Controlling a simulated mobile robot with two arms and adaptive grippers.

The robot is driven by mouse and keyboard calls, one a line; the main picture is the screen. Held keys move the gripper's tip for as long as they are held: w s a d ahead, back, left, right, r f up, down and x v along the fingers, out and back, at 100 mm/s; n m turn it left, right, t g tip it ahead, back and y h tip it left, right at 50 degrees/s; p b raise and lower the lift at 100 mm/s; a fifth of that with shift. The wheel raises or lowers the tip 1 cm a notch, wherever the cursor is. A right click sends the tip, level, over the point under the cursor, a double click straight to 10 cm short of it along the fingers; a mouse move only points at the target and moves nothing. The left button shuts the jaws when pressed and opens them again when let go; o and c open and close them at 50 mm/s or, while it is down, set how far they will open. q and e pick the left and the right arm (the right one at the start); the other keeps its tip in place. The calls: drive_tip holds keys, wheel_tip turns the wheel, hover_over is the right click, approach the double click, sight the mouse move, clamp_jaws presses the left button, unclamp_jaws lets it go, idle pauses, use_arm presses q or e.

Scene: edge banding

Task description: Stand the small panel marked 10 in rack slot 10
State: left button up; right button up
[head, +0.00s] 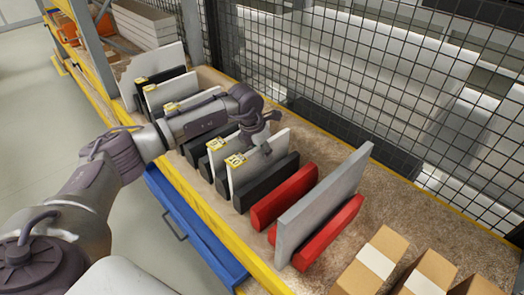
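Several thin white panels with yellow tags stand on edge between black rack blocks along the bench. The tag numbers are too small to read, so I cannot tell for sure which panel is marked 10. The nearest tagged panel (258,168) stands upright beside a black block (268,182), its tag at the top left corner. My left gripper (270,133) is at this panel's top edge, its fingers spread apart. Whether they touch the panel is unclear. The gripper and forearm hide part of the panels behind. My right gripper is not in view.
Two red blocks (285,197) stand nearer, with a large grey panel (322,205) upright by them. Cardboard boxes (372,262) sit at the lower right. A wire mesh fence (400,90) runs behind the bench. A blue drawer (190,225) is below its yellow front edge.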

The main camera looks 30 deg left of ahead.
use_arm(q)
drive_tip(key=b+v, duration=0.2)
drive_tip(key=v, duration=1)
drive_tip(key=shift+r, duration=0.1)
